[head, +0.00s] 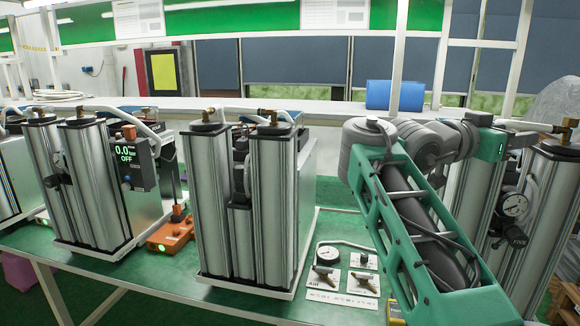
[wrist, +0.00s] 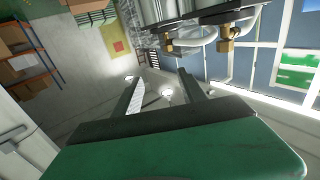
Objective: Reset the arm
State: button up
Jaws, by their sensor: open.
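My arm, grey joints with a green open-frame link, crosses the right side of the head view and bends back toward the right columns. My gripper (wrist: 162,95) shows in the wrist view with its two fingers apart and nothing between them. In the head view the gripper cannot be made out.
Silver sieve columns (head: 210,200) stand mid-bench, with more at left (head: 75,180) and right (head: 540,220). A display (head: 125,160) reads 0.0 bar OFF. An orange device (head: 170,235) and a gauge panel (head: 340,270) sit on the green bench (head: 170,285).

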jog(key=w+a+f+n+t+y, duration=0.1)
jog(key=w+a+f+n+y, duration=0.15)
jog(key=w+f, duration=0.35)
jog(key=w+a+f+n+t+y, duration=0.2)
jog(key=w+a+f+y, duration=0.2)
jog(key=f, duration=0.4)
jog(key=a+f+n+g+y, duration=0.15)
jog(key=a+f, duration=0.25)
jog(key=f, duration=0.4)
jog(key=a+f+n+y, duration=0.3)
jog(key=a+f, duration=0.2)
jog(key=f, duration=0.3)
jog(key=s+a+f+n+g+y, duration=0.45)
jog(key=s+a+f, duration=0.55)
jog(key=s+f, duration=0.3)
jog(key=s+a+f+n+t+y, duration=0.1)
jog(key=s+a, duration=0.2)
jog(key=s, duration=0.9)
jog(key=shift+f+y, duration=0.2)
jog(key=shift+y, duration=0.15)
